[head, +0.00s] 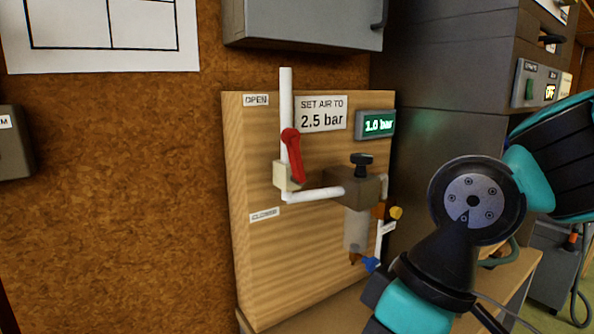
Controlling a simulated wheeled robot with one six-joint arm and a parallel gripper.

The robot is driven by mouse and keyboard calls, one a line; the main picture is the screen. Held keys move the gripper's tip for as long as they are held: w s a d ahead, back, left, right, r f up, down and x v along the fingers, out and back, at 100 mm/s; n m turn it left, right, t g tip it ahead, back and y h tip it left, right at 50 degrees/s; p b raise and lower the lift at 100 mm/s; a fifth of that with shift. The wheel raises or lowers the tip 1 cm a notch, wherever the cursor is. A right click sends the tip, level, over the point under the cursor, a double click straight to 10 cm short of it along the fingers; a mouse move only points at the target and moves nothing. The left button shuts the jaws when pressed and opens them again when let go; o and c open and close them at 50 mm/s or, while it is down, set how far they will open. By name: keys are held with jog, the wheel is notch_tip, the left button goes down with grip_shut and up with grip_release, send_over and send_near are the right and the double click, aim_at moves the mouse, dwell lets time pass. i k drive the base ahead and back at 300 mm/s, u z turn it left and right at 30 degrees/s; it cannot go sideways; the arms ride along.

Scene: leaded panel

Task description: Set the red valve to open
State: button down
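The red valve lever (293,152) is on a cream valve body (286,178) on the wooden panel (250,270). The lever stands nearly upright, in front of the white vertical pipe and roughly along it. An OPEN label (255,100) is above and left of the lever. A lower label (264,214), apparently CLOSED, is below and left of the valve. My arm fills the lower right, apart from the lever. My gripper is not in view.
A sign (321,114) reads "SET AIR TO 2.5 bar". The gauge display (376,125) reads 1.0 bar. A regulator with a black knob (361,165) juts out right of the valve. A grey cabinet (305,22) hangs above.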

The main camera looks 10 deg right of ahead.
aim_at(291, 136)
jog(key=k, duration=0.35)
jog(key=u, duration=3.25)
jog(key=k, duration=0.6)
jog(key=z, duration=1.55)
